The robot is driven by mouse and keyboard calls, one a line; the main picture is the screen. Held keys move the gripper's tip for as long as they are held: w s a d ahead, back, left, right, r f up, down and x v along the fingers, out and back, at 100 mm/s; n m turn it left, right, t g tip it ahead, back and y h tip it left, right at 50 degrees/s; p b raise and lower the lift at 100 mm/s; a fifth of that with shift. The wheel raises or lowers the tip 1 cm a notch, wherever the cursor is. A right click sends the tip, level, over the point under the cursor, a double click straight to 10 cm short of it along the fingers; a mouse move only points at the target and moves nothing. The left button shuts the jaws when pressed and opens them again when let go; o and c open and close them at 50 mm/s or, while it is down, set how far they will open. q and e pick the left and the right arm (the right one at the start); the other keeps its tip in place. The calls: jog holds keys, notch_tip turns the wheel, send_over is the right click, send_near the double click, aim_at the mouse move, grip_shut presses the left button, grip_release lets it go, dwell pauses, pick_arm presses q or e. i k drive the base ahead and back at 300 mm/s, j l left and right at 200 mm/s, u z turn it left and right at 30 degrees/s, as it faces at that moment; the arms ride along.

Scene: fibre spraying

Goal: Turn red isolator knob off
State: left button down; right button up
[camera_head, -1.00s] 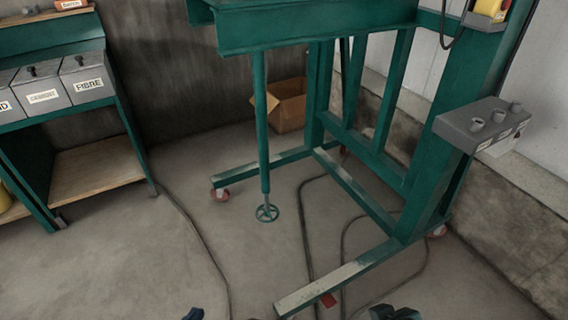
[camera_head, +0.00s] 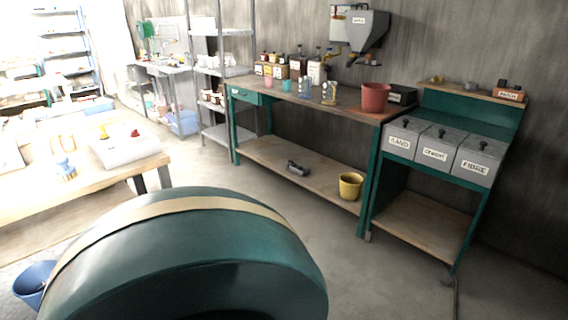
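No red isolator knob can be made out in the current head view. Neither of my grippers is in view. The yellow control box on the green frame, seen at the upper right in the earlier frame, is outside the current view.
A large rounded teal drum (camera_head: 190,255) with a tan band fills the near foreground. A blue bucket (camera_head: 33,284) is left of it. A workbench (camera_head: 300,97) and a green stand with bins labelled SAND, CEMENT and FIBRE (camera_head: 476,161) line the wall. Floor between is open.

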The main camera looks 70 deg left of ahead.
aim_at(134, 133)
jog(key=u, duration=3.95)
jog(key=i+l, duration=0.15)
jog(key=l, duration=0.25)
jog(key=i+l, duration=0.15)
jog(key=l, duration=0.25)
jog(key=i+l, duration=0.15)
jog(key=l, duration=0.25)
jog(key=i+l, duration=0.15)
jog(key=l, duration=0.25)
jog(key=z, duration=0.05)
